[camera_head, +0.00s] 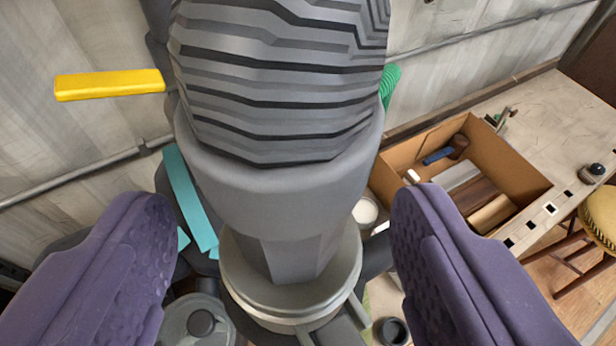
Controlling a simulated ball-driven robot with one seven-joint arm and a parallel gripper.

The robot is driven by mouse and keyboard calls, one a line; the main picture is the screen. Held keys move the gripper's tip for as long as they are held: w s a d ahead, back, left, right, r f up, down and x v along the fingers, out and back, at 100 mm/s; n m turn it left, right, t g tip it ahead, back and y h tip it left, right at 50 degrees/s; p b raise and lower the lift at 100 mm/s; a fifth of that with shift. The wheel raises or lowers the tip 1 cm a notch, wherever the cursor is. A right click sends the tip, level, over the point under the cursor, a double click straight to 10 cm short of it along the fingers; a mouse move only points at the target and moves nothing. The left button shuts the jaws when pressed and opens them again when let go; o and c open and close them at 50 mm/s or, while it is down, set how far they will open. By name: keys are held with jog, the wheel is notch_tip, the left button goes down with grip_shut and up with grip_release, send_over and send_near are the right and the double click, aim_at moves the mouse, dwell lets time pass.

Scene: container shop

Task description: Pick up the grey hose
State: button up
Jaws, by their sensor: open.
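A large grey ribbed thing with dark grooves, which looks like the grey hose (280,85), fills the upper middle of the view. Below its ribs is a smooth grey collar that narrows into a paler round base. My gripper (287,195) is open, with one purple finger low on the left and the other low on the right. The collar and base show in the gap between the fingers. Nothing is held. I cannot tell how far beyond the fingertips the hose is, and its top runs out of the frame.
An open cardboard box (408,155) with blue and brown items stands on the pale bench (555,125) at right. A stool with a yellow seat (602,215) is at far right. A yellow bar (108,84), teal strip (188,200) and green ribbed piece (389,85) flank the hose.

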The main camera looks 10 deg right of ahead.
aim_at(284, 250)
jog(key=x, duration=0.3)
jog(key=shift+w+d, duration=0.1)
jog(key=shift+w, duration=0.2)
jog(key=shift+s, duration=0.1)
jog(key=shift+c, duration=0.9)
jog(key=c, duration=1)
